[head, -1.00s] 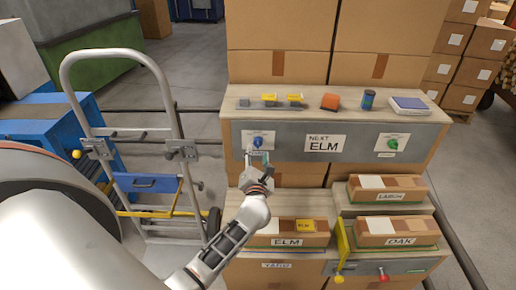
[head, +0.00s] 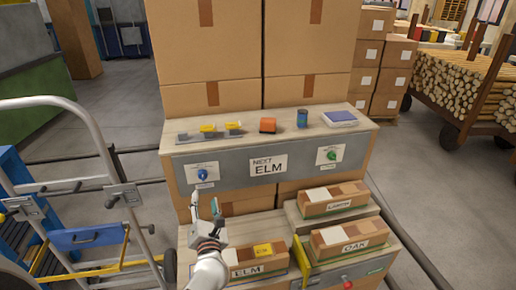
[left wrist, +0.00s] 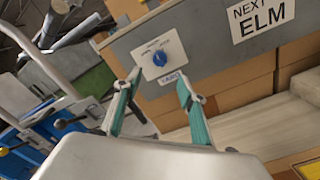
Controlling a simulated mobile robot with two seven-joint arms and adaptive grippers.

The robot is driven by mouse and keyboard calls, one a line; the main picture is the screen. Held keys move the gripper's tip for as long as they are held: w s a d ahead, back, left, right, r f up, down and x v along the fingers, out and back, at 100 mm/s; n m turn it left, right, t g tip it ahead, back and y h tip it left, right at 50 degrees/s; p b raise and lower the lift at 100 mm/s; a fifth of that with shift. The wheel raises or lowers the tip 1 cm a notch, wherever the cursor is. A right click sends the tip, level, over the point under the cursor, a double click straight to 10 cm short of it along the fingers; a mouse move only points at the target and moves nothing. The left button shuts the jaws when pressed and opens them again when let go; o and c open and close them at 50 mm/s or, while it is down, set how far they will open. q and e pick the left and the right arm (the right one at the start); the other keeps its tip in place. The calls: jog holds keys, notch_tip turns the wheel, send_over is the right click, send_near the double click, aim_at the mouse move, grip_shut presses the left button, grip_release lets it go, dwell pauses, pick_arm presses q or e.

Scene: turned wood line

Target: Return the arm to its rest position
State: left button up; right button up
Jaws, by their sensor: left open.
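My left gripper (head: 206,209) is open and empty in the head view, in front of the grey panel and above the lower wooden shelf. In the left wrist view its two teal fingers (left wrist: 156,100) are spread apart. The blue knob (head: 202,174) on its white plate is just beyond the fingertips, and it also shows in the left wrist view (left wrist: 160,58) between them. I see a gap between fingers and knob in the wrist view. My right gripper is not in either view.
A grey panel with a NEXT ELM sign (head: 268,166) and a green knob (head: 331,155) fronts the upper shelf. Boxes marked ELM (head: 254,262), OAK (head: 349,235) and LARCH (head: 333,198) lie below. A hand truck (head: 93,125) stands at left. Floor at right is open.

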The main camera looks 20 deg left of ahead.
pick_arm(q)
jog(key=s+d+f+m+t+h, duration=0.15)
jog(key=s+d+m+h, duration=0.35)
jog(key=m, duration=0.6)
jog(key=s+d+f+m+t+h, duration=0.1)
jog(key=s+d+m+t+h, duration=0.1)
jog(key=d+m+h, duration=0.5)
jog(key=s+d+f+m+g, duration=0.2)
jog(key=s+f+m+g, duration=0.2)
jog(key=s+f+m, duration=0.3)
jog(key=s+d+f+m+g, duration=0.2)
jog(key=s+f+m+g, duration=0.2)
jog(key=s+f+m, duration=0.4)
jog(key=s+m, duration=0.1)
jog(key=m, duration=0.5)
jog(key=shift+s+d, duration=0.15)
jog(key=shift+d, duration=0.1)
jog(key=shift+f, duration=0.1)
